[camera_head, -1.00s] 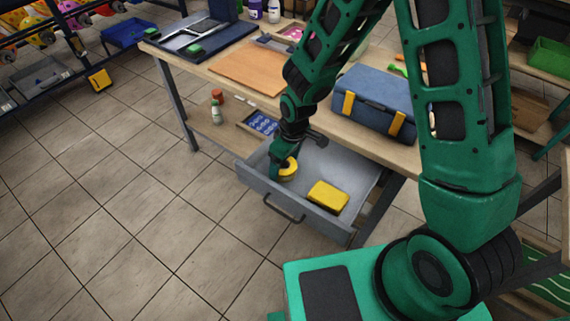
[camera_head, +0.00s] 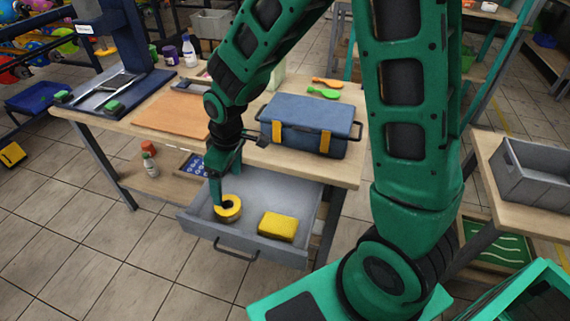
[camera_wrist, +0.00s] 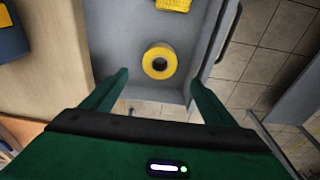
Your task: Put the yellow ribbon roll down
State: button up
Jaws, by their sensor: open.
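The yellow ribbon roll (camera_head: 229,208) lies flat in the left part of the open grey drawer (camera_head: 278,193). In the wrist view the roll (camera_wrist: 159,62) rests on the drawer floor with its dark centre hole facing up. My gripper (camera_head: 217,200) is above the drawer beside the roll. In the wrist view its two green fingers (camera_wrist: 157,82) are spread wide with nothing between them, and the roll shows beyond the fingertips, apart from them.
A yellow block (camera_head: 277,225), perhaps a sponge, lies in the drawer to the right of the roll; it also shows in the wrist view (camera_wrist: 173,4). A blue toolbox (camera_head: 311,124) stands on the workbench above the drawer. An orange board (camera_head: 172,115) lies left of it.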

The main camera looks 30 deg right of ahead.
jog(key=s+d+r+m+h, duration=0.1)
jog(key=s+d+r+m, duration=0.15)
jog(key=d, duration=0.35)
jog(key=s+d+r+m, duration=0.1)
jog(key=d+r+m, duration=0.1)
jog(key=d+r, duration=0.35)
jog(key=s+d+r+m+h, duration=0.1)
jog(key=s+d+m, duration=0.1)
jog(key=d, duration=0.6)
jog(key=s+d+r+m, duration=0.3)
jog(key=s+d+m, duration=0.1)
jog(key=s, duration=0.5)
jog(key=s+d+r+m+g+y, duration=0.1)
jog(key=s+d+r+m, duration=0.2)
jog(key=s, duration=0.6)
jog(key=d+m, duration=0.2)
jog(key=d, duration=0.1)
jog(key=shift+d, duration=0.35)
jog(key=shift+w+f, duration=0.3)
jog(key=shift+w, duration=0.3)
